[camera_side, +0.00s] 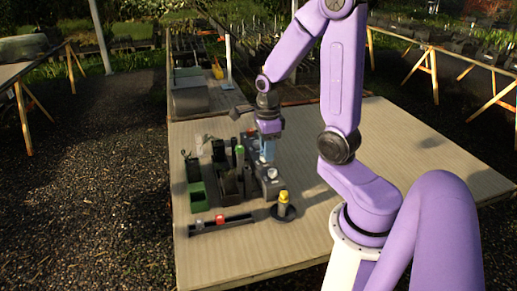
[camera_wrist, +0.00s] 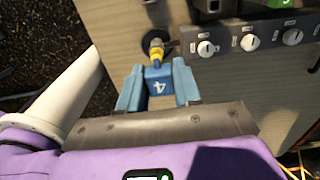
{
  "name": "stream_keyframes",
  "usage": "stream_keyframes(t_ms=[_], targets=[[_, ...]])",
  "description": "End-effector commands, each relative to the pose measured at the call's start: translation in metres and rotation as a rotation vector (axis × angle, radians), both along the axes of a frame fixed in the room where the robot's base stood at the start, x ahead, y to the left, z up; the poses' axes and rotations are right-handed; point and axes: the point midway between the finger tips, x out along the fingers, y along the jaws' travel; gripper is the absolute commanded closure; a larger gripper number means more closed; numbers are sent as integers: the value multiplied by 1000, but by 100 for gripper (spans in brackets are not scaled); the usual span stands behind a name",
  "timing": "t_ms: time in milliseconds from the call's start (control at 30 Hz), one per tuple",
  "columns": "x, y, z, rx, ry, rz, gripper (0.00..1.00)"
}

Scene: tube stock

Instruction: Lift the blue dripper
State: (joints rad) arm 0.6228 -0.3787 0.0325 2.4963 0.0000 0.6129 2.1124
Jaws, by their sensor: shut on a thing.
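The blue dripper (camera_wrist: 158,81), a small blue block marked with a 4, sits between the two blue fingers of my gripper (camera_wrist: 157,74) in the wrist view. The fingers are shut on it from both sides. In the side view my gripper (camera_side: 267,150) is above the table, behind the dark panel; the dripper cannot be told apart from the blue fingers there. A yellow piece (camera_wrist: 155,47) shows just past the dripper in the wrist view. In the side view this yellow piece (camera_side: 283,198) stands upright on a round black base (camera_side: 283,213), apart from my gripper.
A dark panel with white knobs (camera_wrist: 250,38) lies close to the gripper. Dark and green containers (camera_side: 197,195) crowd the table's left part. A black rail (camera_side: 222,226) with red and white pieces lies in front. The table's right side (camera_side: 400,140) is clear.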

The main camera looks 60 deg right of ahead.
Motion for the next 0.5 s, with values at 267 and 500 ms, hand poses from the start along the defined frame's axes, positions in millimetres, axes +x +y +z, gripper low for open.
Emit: stream_keyframes(t_ms=[267,500], targets=[[-16,7,8,0,0,2,95],[-24,10,12,0,0,2,95]])
